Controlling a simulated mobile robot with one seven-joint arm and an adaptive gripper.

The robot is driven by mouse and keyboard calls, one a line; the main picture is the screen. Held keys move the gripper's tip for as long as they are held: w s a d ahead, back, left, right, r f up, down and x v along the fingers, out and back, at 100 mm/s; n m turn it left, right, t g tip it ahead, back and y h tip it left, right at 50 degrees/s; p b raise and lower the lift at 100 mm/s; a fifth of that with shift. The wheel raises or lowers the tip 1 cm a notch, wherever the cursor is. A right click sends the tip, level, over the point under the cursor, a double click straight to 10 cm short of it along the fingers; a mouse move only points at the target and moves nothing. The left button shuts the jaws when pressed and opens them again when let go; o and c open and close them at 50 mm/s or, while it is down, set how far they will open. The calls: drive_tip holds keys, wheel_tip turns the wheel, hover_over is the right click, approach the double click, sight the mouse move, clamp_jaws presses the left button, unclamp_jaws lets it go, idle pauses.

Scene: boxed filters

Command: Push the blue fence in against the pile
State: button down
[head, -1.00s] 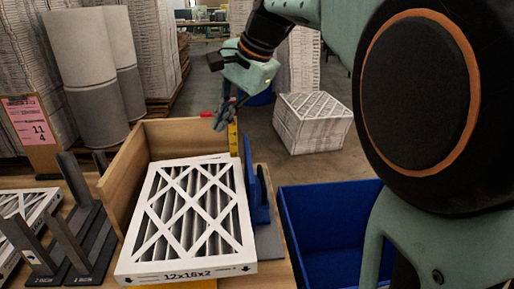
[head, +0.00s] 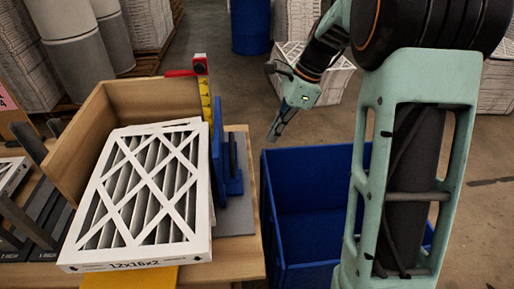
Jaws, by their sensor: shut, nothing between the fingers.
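The blue fence (head: 219,165) stands upright on a grey plate along the right side of the filter pile. It looks very close to the pile's right edge; I cannot tell whether they touch. The pile (head: 143,195) is white-framed pleated filters marked 12x16x2, lying in a wooden corner. My gripper (head: 274,137) is shut and empty. It hangs in the air to the right of the fence, above the back left of the blue bin, apart from the fence.
A blue bin (head: 297,257) stands right of the wooden table (head: 241,262). Dark grey uprights (head: 40,222) stand at left. A wooden wall (head: 75,135) borders the pile.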

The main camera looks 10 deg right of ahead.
drive_tip(key=a+f, duration=0.7)
drive_tip(key=f, duration=0.2)
drive_tip(key=shift+a, duration=0.4)
drive_tip(key=shift+s, duration=0.1)
drive_tip(key=a+p, duration=0.2)
drive_tip(key=a, duration=0.6)
drive_tip(key=shift+a, duration=0.2)
